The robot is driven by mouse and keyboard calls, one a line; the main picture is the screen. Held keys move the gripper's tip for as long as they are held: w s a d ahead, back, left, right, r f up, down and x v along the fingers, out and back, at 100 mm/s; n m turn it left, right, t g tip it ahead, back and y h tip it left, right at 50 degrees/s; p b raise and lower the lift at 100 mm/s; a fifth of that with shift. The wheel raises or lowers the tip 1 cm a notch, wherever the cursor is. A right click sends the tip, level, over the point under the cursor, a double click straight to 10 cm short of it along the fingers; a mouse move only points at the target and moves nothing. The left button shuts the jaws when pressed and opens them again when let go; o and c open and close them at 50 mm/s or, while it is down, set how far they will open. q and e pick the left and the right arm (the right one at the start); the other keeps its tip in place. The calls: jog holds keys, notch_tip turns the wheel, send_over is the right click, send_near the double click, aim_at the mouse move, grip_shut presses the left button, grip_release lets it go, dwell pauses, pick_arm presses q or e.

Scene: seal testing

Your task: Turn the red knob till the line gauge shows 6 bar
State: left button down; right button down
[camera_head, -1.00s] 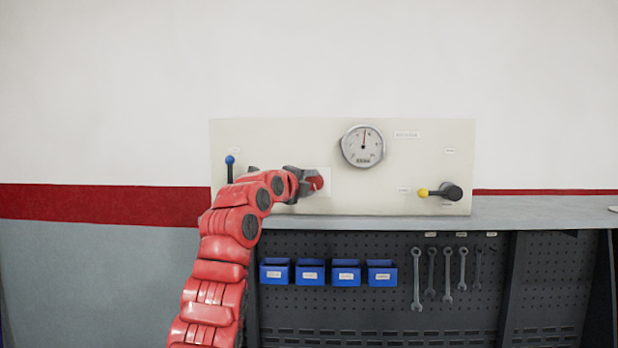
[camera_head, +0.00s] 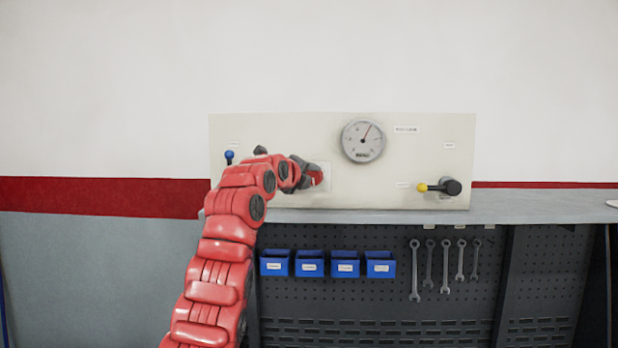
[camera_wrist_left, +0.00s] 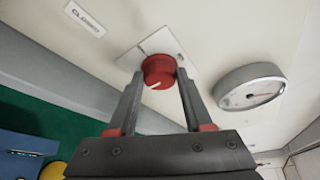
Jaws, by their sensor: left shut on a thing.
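The red knob (camera_head: 317,176) sits on the pale panel (camera_head: 400,155), mostly hidden behind my left gripper in the head view. In the left wrist view the red knob (camera_wrist_left: 158,70) shows with a white pointer line, between the two fingertips. My left gripper (camera_head: 312,174) is shut on it; its fingers also show in the left wrist view (camera_wrist_left: 159,84). The round line gauge (camera_head: 363,140) is on the panel above and right of the knob. Its needle points up and slightly right; the numbers are too small to read. My right gripper is not in view.
A blue-tipped lever (camera_head: 229,157) is at the panel's left, close to my left arm. A yellow-tipped handle (camera_head: 438,188) juts out at the right. Below the grey bench top (camera_head: 540,207) hang blue bins (camera_head: 310,264) and several wrenches (camera_head: 445,265).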

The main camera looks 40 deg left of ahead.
pick_arm(q)
jog(key=shift+c, duration=1.5)
grip_release()
jog(key=shift+s, duration=0.1)
jog(key=shift+s+f+b, duration=0.1)
jog(key=shift+s+b, duration=0.15)
jog(key=shift+b, duration=0.1)
jog(key=b+v, duration=0.4)
jog(key=v, duration=1.2)
jog(key=shift+s+d+b, duration=0.15)
jog(key=shift+s+b, duration=0.15)
jog(key=shift+b, duration=0.05)
